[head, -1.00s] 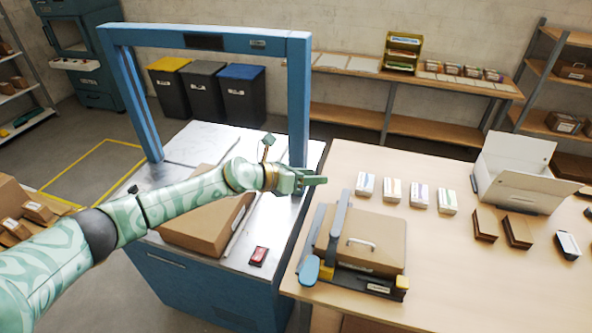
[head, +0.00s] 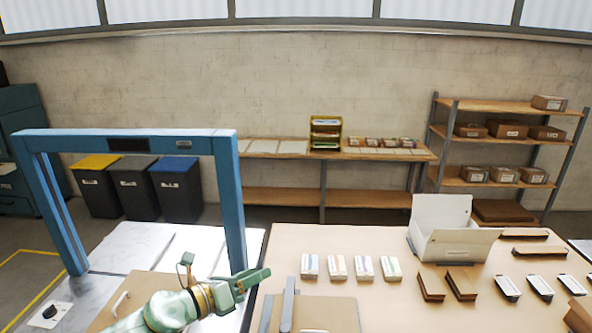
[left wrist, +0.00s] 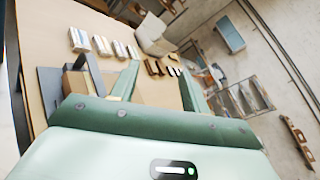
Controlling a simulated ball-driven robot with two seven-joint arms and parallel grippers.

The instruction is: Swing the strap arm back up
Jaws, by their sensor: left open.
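A grey arm (head: 288,308) stands along the left part of a brown box-like block (head: 325,315) on the wooden table, at the lower edge of the head view. Its lower end and handle are cut off there. I take it for the strap arm; its angle is hard to judge. A dark grey bar (left wrist: 94,75) beside the brown block shows in the left wrist view. My left gripper (head: 254,281) is open and empty, left of the grey arm and apart from it in the picture. Its two fingers (left wrist: 158,90) stand apart in the left wrist view. My right gripper is not in view.
A blue frame (head: 228,195) stands over the metal bench at left, close to my left arm. Several small packs (head: 337,267) stand behind the brown block. An open white box (head: 437,240) and dark brown blocks (head: 461,284) lie to the right.

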